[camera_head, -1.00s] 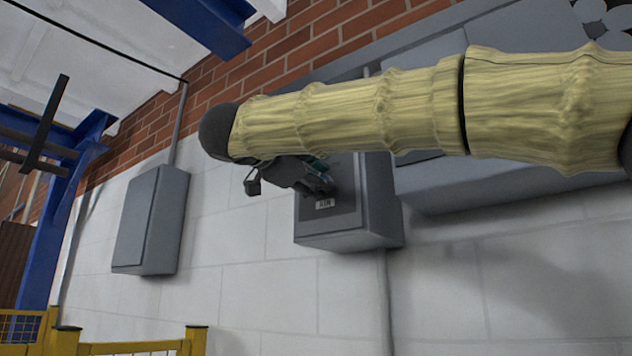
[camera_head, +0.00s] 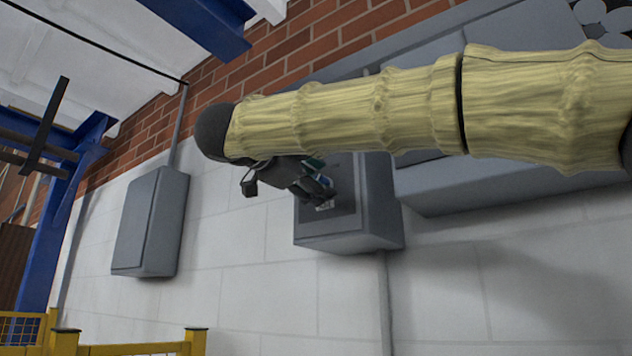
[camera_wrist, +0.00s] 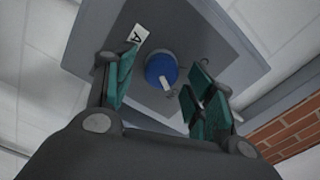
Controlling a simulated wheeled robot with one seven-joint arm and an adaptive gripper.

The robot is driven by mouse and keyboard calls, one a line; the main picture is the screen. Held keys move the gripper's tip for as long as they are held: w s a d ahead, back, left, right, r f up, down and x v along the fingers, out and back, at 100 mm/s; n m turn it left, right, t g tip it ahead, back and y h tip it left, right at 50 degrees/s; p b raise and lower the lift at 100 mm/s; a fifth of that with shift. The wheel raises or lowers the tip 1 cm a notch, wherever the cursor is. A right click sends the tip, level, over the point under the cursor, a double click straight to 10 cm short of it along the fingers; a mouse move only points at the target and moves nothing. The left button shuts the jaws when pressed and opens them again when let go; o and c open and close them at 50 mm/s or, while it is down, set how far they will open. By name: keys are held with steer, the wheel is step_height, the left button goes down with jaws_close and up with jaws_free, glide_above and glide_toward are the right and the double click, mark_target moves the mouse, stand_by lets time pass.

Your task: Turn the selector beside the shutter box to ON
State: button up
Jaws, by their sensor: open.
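A round blue selector knob (camera_wrist: 160,68) with a white pointer bar sits on the face of a grey box (camera_wrist: 205,30). In the wrist view the pointer extends toward the lower right, and small dark marks lie around the knob. A white label (camera_wrist: 134,38) starting with "A" is partly hidden by a finger. My gripper (camera_wrist: 164,72) is open, its green-padded fingers on either side of the knob; contact cannot be told. In the head view my gripper (camera_head: 318,188) is in front of the grey box (camera_head: 350,238) and hides most of the knob.
Another grey box (camera_head: 150,222) hangs on the wall to the left. A large grey cabinet (camera_head: 500,180) is on the right, behind my arm. A conduit (camera_head: 386,300) runs down below the selector's box. Yellow railing (camera_head: 130,347) stands at lower left.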

steer(key=v, duration=1.1)
steer(key=shift+s+a, duration=0.1)
